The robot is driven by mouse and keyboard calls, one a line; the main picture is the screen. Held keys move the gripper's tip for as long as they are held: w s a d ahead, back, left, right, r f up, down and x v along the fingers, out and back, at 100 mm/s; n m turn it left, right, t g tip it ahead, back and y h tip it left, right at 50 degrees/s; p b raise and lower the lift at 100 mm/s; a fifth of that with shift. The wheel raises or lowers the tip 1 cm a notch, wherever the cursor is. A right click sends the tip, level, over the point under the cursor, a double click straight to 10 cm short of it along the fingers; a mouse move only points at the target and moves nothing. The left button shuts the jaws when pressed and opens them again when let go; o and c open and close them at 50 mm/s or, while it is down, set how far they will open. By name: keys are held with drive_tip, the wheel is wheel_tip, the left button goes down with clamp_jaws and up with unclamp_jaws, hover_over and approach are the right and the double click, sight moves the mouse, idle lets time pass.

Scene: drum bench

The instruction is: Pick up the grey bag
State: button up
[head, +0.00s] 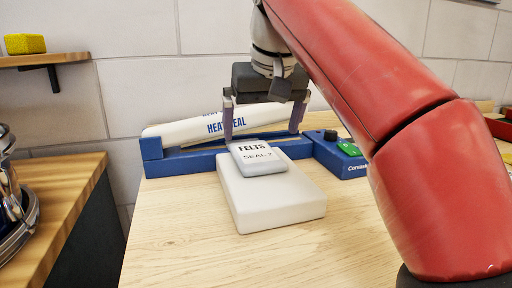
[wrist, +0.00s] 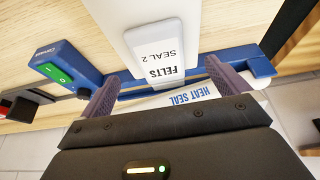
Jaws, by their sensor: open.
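The grey bag (head: 258,160), labelled "FELTS SEAL 2", lies flat on a white block (head: 268,208) on the wooden bench. It also shows in the wrist view (wrist: 156,42), just beyond the fingers. My gripper (head: 262,134) is open and empty, its two fingers wide apart. In the head view it hangs above and behind the bag, near the heat sealer. In the wrist view the gripper (wrist: 155,88) has a finger on either side of the bag's labelled end, and I see no contact with the bag.
A blue heat sealer (head: 185,166) with a raised white "HEAT SEAL" arm (head: 180,132) stands right behind the block. Its control box (head: 342,160) with a green switch is at the right. The bench front is clear. A yellow sponge (head: 25,43) sits on a wall shelf.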

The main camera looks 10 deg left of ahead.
sight(260, 157)
drive_tip(key=shift+w+f, duration=0.1)
drive_tip(key=shift+f, duration=0.65)
drive_tip(key=b+x, duration=0.1)
drive_tip(key=x, duration=0.4)
drive_tip(key=shift+w+d+f, duration=0.1)
drive_tip(key=shift+f, duration=0.15)
drive_tip(key=c, duration=1.1)
drive_tip(key=shift+o, duration=0.2)
drive_tip(key=shift+r, duration=0.4)
